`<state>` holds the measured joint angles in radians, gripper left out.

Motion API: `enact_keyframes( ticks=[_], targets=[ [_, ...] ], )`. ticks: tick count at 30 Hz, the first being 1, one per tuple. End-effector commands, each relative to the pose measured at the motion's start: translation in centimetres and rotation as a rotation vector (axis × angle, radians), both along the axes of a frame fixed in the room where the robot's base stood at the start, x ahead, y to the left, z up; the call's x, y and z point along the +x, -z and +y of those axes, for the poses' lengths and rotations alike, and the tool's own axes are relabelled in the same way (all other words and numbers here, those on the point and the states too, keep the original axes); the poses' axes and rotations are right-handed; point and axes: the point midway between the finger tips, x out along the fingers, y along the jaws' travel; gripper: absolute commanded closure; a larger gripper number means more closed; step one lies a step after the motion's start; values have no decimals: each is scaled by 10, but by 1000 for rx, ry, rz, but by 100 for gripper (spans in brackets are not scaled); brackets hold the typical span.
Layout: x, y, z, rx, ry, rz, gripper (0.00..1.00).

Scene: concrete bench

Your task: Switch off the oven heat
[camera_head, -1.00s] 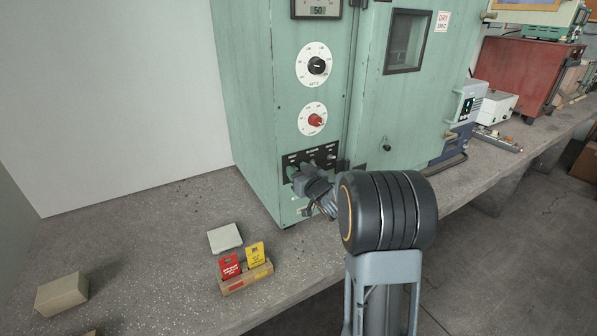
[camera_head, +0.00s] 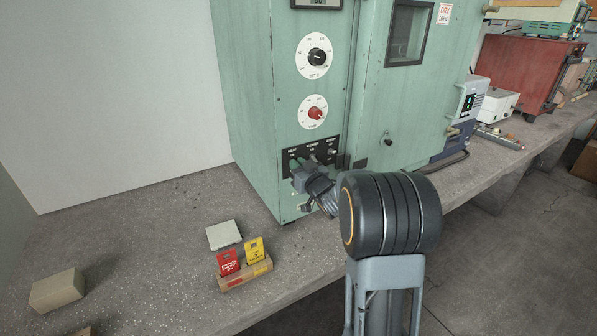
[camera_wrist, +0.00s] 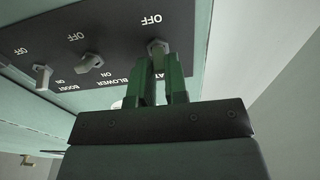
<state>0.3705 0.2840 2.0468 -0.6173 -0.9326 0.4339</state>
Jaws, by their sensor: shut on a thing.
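The green oven (camera_head: 245,95) stands on the bench with a black switch panel (camera_head: 314,158) low on its front. In the wrist view the panel (camera_wrist: 115,35) shows OFF and ON marks and three toggle switches. My gripper (camera_head: 296,168) is at the panel's left end; in the wrist view its green fingers (camera_wrist: 160,68) are shut on the heat switch (camera_wrist: 157,46). They partly cover the HEAT label. The blower switch (camera_wrist: 88,62) and boost switch (camera_wrist: 43,76) stand clear beside it. The heat lever's exact tilt is hard to tell.
Two dials, one with a black knob (camera_head: 317,56) and one with a red knob (camera_head: 316,113), sit above the panel. A cardboard holder with red and yellow cards (camera_head: 246,278) and pale blocks (camera_head: 57,291) lie on the bench. Open bench lies left of the oven.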

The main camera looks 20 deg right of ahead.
Motion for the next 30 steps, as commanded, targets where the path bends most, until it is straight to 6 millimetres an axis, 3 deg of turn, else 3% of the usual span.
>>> enact_keyframes(
  ticks=[1,9,30],
  targets=[
    [0,12,0,2,0,-29,100],
    [-1,24,0,24,-1,-216,100],
    [3,29,1,67,-1,-594,100]
  ],
)
